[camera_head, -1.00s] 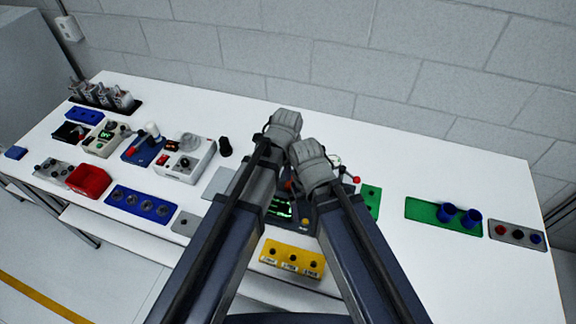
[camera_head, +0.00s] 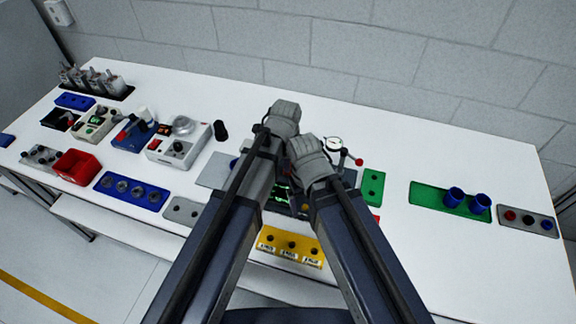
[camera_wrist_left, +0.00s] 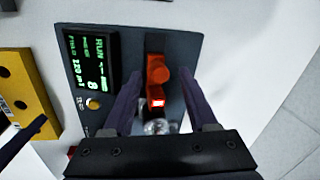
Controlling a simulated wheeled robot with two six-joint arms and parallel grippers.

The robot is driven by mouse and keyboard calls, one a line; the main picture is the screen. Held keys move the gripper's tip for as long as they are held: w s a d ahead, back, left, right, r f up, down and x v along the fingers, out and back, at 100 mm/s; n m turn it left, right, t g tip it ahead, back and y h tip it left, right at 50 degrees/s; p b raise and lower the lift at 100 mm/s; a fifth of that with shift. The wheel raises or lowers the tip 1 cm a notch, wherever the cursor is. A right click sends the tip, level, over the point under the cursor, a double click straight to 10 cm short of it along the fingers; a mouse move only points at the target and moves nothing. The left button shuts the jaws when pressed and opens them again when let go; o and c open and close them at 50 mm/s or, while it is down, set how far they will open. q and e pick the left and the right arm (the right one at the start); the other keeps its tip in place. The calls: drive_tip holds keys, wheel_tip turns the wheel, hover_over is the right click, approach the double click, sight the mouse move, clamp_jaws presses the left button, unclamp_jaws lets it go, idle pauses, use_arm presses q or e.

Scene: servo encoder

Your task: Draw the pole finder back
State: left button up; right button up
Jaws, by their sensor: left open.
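A dark panel (camera_head: 296,198) stands under my two arms in the head view and is mostly hidden by them. In the left wrist view it carries a green-lit display (camera_wrist_left: 86,62), an orange-red knob or slider (camera_wrist_left: 157,70), a lit red element (camera_wrist_left: 157,103) and a clear round part (camera_wrist_left: 158,126). I cannot tell which part is the pole finder. My left gripper (camera_wrist_left: 163,84) is open, its fingers on either side of the orange-red part, with no grip visible. My right gripper (camera_head: 310,160) is beside the left one; its fingers are hidden in the head view.
A yellow block (camera_head: 290,246) with labelled holes lies in front of the panel. A dial gauge (camera_head: 333,143) and red-tipped lever stand behind it. A green plate (camera_head: 372,187) lies to the right.

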use_arm(q)
drive_tip(key=shift+w+f, duration=0.1)
drive_tip(key=shift+f, duration=0.45)
drive_tip(key=shift+r, duration=0.1)
drive_tip(key=shift+c, duration=0.3)
clamp_jaws()
idle(0.6)
